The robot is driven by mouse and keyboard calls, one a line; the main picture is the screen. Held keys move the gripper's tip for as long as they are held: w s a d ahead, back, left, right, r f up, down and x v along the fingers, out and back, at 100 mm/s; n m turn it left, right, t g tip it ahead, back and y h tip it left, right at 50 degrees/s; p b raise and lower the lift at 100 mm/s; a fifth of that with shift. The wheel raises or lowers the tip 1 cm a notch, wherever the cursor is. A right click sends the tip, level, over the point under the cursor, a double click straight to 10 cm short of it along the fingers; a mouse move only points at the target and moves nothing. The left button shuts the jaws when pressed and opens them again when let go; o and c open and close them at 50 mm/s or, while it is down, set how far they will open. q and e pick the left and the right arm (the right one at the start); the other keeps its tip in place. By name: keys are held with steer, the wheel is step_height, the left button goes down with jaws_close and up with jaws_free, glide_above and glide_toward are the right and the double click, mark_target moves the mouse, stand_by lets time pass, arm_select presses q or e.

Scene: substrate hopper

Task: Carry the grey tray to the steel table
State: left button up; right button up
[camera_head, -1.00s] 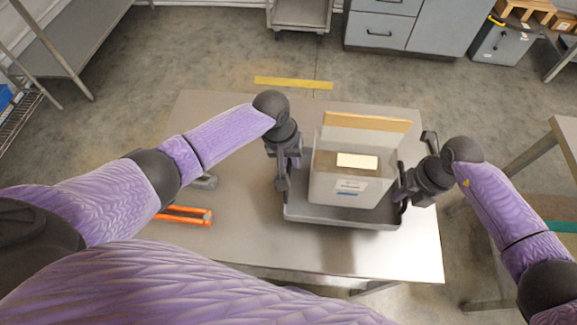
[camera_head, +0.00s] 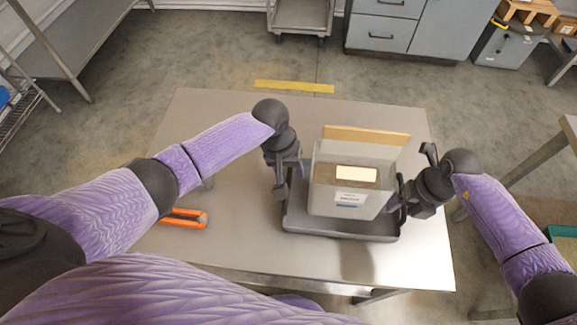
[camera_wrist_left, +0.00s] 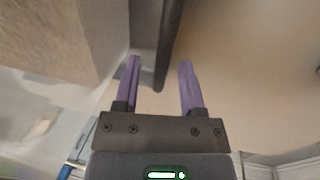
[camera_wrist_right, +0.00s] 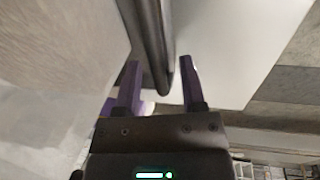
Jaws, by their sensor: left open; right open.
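The grey tray (camera_head: 340,229) lies on the steel-topped table (camera_head: 230,225) in the head view, bearing a translucent bin with a label (camera_head: 350,199). My left gripper (camera_head: 278,190) is at the tray's left side. In the left wrist view its open fingers (camera_wrist_left: 160,80) stand either side of the tray's dark rim (camera_wrist_left: 168,45). My right gripper (camera_head: 397,203) is at the tray's right side. In the right wrist view its open fingers (camera_wrist_right: 160,80) also stand either side of the rim (camera_wrist_right: 152,40). I cannot tell whether any finger touches the rim.
An orange-handled tool (camera_head: 185,218) lies on the table to the left, partly behind my left arm. Another table (camera_head: 560,150) stands at the right. A shelf (camera_head: 60,50) is at the upper left, and grey cabinets (camera_head: 400,30) stand at the back. The floor beyond the table is open.

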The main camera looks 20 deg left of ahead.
arm_select(q)
step_height(320, 180, up, 11)
steer(key=a, duration=0.2)
steer(key=shift+s, duration=0.2)
arm_select(e)
step_height(320, 180, up, 12)
steer(key=d, duration=0.2)
steer(key=shift+w, duration=0.35)
arm_select(q)
steer(key=shift+a, duration=0.1)
arm_select(e)
steer(key=shift+d+f, duration=0.1)
